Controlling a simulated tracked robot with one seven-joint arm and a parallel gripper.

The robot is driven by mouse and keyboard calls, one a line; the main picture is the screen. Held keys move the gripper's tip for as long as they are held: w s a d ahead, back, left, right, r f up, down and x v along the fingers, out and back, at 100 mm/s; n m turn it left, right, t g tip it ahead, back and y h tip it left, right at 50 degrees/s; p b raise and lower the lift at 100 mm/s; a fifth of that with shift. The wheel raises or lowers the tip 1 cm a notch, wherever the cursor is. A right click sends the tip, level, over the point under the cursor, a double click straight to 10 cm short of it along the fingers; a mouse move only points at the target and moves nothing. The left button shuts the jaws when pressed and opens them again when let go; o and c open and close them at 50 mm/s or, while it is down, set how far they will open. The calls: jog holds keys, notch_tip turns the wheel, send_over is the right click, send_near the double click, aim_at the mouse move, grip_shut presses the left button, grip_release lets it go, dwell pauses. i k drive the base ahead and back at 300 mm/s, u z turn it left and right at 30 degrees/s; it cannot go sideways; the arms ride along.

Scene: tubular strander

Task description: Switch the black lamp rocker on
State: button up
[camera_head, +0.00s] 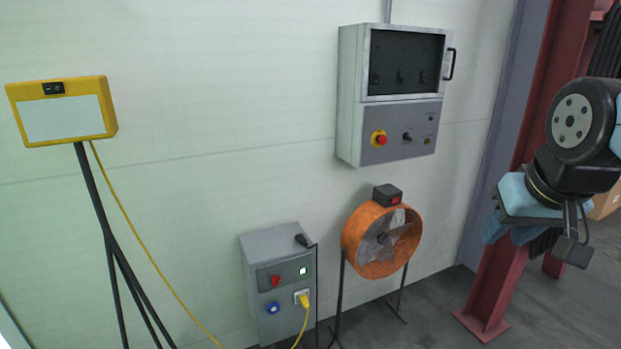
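The yellow work lamp (62,120) stands at the left on a dark tripod, its pale panel facing me. The black lamp rocker (53,88) sits in the lamp's top edge, with small white marks on it. I cannot tell which way it is tipped. The lamp panel looks pale, without a clear glow. My gripper (540,235) is at the far right, in front of a red steel column and far from the lamp. Its fingers cannot be made out clearly, and no held thing shows.
A grey control cabinet (350,130) with a red stop button hangs on the wall. Below stand an orange fan (352,240) and a grey socket box (256,262). A yellow cable (150,262) runs down from the lamp to the box. The red column (497,270) stands right.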

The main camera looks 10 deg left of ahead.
aim_at(57, 88)
jog(key=z, duration=1.7)
jog(key=i, duration=0.1)
jog(key=u, duration=3.5)
jog(key=k, duration=0.9)
jog(key=u, duration=0.2)
jog(key=i, duration=0.95)
jog(key=z, duration=0.15)
